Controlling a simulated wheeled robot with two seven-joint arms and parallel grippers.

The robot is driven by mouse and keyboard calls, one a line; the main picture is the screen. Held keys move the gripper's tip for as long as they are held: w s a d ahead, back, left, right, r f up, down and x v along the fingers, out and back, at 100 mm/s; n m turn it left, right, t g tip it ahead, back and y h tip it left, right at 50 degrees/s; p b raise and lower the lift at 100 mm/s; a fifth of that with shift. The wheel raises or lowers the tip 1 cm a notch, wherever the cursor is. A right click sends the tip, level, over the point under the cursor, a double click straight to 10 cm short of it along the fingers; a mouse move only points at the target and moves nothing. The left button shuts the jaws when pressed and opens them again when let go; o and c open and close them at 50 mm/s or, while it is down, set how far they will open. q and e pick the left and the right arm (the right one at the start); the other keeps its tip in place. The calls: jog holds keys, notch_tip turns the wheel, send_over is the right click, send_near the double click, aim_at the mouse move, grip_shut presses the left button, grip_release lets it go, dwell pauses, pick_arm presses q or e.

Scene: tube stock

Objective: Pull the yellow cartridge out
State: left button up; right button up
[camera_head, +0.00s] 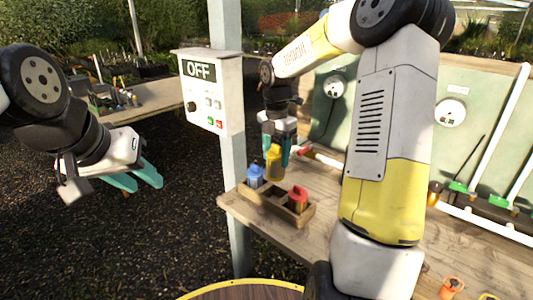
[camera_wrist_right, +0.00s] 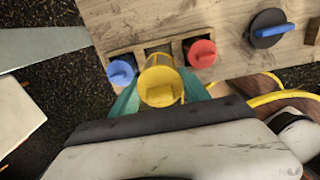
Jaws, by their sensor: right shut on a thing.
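The yellow cartridge (camera_head: 274,162) is held upright between the teal fingers of my right gripper (camera_head: 276,150). In the right wrist view, the yellow cartridge (camera_wrist_right: 160,84) sits between the fingertips, and an open middle slot shows just behind it. The wooden rack (camera_head: 264,207) stands on the bench below, with a blue cartridge (camera_head: 255,175) in its left slot and a red cartridge (camera_head: 297,198) in its right slot. The yellow one stands higher than both; its lower end is near the rack's back edge. My left gripper (camera_head: 140,180) is open and empty, away from the bench at the left.
A white box (camera_head: 205,90) reading OFF is fixed to a post behind the rack. A round black item with a blue bar (camera_wrist_right: 268,28) lies right of the red cartridge in the wrist view.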

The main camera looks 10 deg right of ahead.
aim_at(276, 145)
jog(key=shift+r, duration=2.1)
